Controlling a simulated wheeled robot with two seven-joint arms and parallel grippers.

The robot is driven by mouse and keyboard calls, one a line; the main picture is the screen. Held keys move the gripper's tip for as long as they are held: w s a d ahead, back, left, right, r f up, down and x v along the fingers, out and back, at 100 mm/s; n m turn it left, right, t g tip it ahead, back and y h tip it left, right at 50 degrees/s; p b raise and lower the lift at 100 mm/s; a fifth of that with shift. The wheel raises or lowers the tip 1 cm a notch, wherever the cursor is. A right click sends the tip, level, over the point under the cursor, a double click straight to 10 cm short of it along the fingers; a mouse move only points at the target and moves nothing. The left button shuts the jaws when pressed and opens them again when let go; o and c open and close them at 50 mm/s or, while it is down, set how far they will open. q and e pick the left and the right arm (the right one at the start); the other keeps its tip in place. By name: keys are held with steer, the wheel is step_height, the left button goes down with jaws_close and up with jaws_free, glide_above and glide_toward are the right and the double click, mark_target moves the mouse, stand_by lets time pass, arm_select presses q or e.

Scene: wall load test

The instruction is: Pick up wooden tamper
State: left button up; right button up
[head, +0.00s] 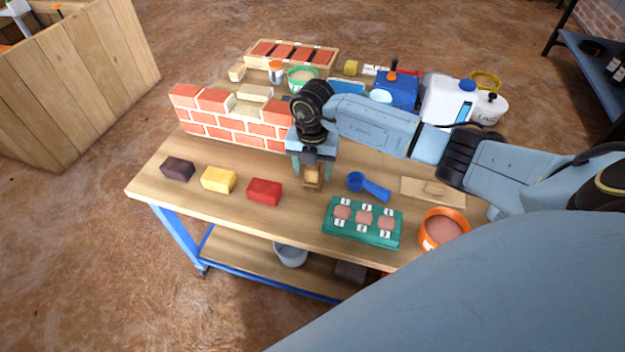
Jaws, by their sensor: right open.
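A small wooden block-like object, apparently the wooden tamper (312,180), stands on the workbench near its middle. My right gripper (311,172) is directly above it, pointing down, with its light-coloured fingers open on either side of it. The gripper hides the upper part of the tamper. I cannot tell whether the fingers touch it. My left gripper is not in view.
The wooden workbench (150,190) holds dark, yellow (218,180) and red (265,191) blocks left of the gripper. A brick wall (225,125) stands behind. A blue scoop (368,186), green tray (336,231), wooden float (420,196) and orange bowl (424,238) lie to the right.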

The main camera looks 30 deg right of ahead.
mark_target(312, 167)
steer(key=shift+f, duration=0.25)
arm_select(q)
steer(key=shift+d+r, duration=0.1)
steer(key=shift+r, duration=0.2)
arm_select(e)
steer(key=shift+c, duration=0.2)
steer(key=c, duration=1)
steer(key=shift+r, duration=0.2)
